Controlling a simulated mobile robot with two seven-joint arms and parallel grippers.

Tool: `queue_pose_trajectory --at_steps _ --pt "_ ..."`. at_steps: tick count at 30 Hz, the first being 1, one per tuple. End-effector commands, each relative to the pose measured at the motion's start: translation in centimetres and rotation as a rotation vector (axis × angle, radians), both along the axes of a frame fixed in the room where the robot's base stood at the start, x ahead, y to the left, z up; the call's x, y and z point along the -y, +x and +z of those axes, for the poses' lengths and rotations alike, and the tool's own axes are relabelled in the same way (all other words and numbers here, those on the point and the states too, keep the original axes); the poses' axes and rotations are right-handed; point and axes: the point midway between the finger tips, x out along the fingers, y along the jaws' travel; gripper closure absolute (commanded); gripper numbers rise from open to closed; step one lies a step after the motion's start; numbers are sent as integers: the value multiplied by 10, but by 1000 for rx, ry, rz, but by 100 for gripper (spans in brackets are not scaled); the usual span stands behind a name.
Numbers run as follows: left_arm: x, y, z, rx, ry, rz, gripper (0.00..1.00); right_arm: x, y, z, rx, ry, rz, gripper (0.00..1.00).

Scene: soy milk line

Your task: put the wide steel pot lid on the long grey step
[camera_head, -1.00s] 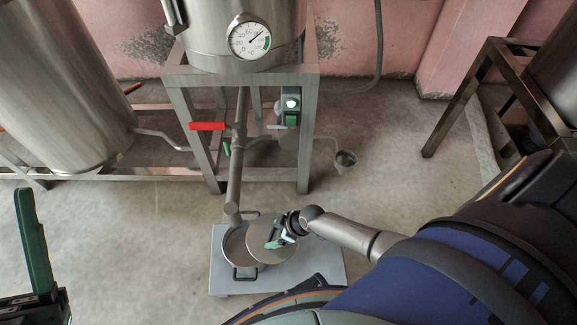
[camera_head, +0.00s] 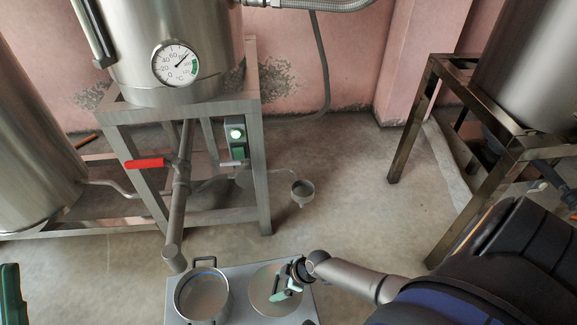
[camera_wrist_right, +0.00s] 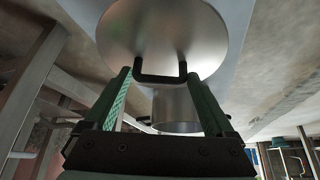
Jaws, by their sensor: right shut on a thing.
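The wide steel pot lid (camera_head: 262,296) is a round, shiny disc over the right part of the long grey step (camera_head: 238,272). I cannot tell whether it touches the step. My right gripper (camera_head: 284,291) is shut on the lid's dark handle. In the right wrist view the lid (camera_wrist_right: 160,32) fills the top, with its black handle (camera_wrist_right: 160,79) between the green fingers. The open steel pot (camera_head: 203,298) stands on the step just left of the lid.
A steel pipe (camera_head: 176,215) with a red lever (camera_head: 145,163) comes down from the tank (camera_head: 170,30) and ends just above and behind the pot. A small funnel (camera_head: 302,190) stands behind the step. The floor to the right of it is clear.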

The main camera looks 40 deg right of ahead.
Motion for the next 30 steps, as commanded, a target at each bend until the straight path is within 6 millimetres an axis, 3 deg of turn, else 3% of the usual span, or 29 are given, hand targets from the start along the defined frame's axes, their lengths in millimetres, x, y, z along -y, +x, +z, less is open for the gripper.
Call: queue_pose_trajectory --at_steps 5,15,26,27,30 --pt "1 0 -8 1 7 2 51 3 0 -7 1 0 2 100" --pt "5 2 -47 -10 38 18 51 12 -5 -44 2 -1 5 100" --pt "5 2 -46 -13 29 22 51 12 -5 -44 1 0 5 100" --pt "5 2 -46 -13 29 22 51 12 -5 -45 1 1 6 10" --pt "5 2 -45 -13 29 22 51 12 -5 -44 1 0 7 0"
